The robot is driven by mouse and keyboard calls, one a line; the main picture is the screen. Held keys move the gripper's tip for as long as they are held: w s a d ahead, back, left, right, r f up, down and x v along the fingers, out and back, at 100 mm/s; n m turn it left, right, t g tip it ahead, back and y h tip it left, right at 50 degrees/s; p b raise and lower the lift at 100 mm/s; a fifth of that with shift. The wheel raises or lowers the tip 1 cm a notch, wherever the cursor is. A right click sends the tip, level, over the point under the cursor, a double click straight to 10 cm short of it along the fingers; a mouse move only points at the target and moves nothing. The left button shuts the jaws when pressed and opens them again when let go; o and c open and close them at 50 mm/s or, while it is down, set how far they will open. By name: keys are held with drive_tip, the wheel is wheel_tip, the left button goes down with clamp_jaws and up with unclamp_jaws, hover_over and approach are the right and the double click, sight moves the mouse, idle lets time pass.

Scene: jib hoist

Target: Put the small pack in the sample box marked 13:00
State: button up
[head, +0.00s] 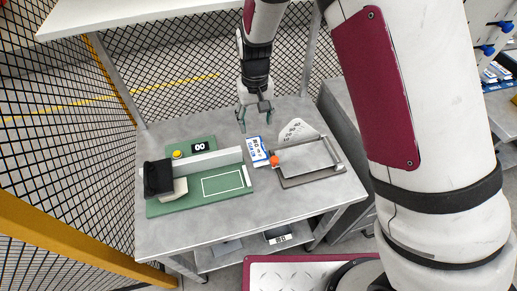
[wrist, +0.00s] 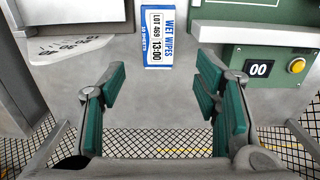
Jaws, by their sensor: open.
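The small pack (head: 258,151) is white and blue and lies on the grey table, between the green device and a metal frame. My gripper (head: 256,117) is open and empty above the table, behind the pack in the head view. In the wrist view the pack is beyond my open fingers (wrist: 160,92), roughly centred between them and apart from them. I cannot make out a sample box marked 13:00 in either view.
A green device (head: 224,184) with a "00" display (head: 200,146) and yellow button stands left of the pack. A metal frame (head: 312,178) with an orange part (head: 274,161) and a white printed sheet (head: 297,131) are at right. A lower shelf (head: 230,254) holds dark labelled items.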

hover_over(257, 148)
wheel_tip(257, 148, down, 8)
drive_tip(key=shift+s+a+r+p, duration=0.1)
drive_tip(key=shift+a+r+p, duration=0.1)
drive_tip(key=shift+p, duration=0.15)
drive_tip(key=shift+d+f+p, duration=0.2)
drive_tip(key=shift+f+p, duration=0.35)
drive_tip(key=shift+f, duration=2.15)
drive_tip(key=shift+c, duration=0.6)
drive_tip(key=c, duration=0.9)
drive_tip(key=shift+r, duration=0.15)
